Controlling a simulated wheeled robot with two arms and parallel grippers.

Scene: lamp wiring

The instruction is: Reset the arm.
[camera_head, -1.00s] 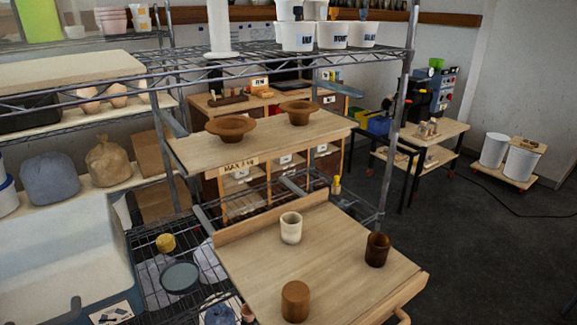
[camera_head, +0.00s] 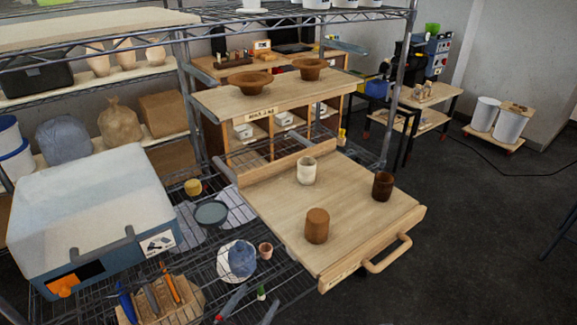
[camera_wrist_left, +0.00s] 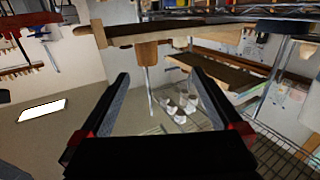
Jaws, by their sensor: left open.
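My left gripper (camera_head: 259,296) shows only by its two dark fingertips at the bottom edge of the head view, below the small pink cup and over the wire shelf. In the left wrist view its fingers (camera_wrist_left: 160,76) stand wide apart with nothing between them. They point toward the room, with a board edge above and several pale vessels (camera_wrist_left: 182,101) farther off. The rest of my left arm is hidden below the head view. My right gripper shows in neither view.
A pull-out board (camera_head: 350,228) holds a cream cup (camera_head: 307,170), a light brown cup (camera_head: 317,226) and a dark brown cup (camera_head: 383,186). Left of it, the wire shelf carries a grey-white box (camera_head: 85,215), a blue lump (camera_head: 242,258) and a tool block (camera_head: 185,300).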

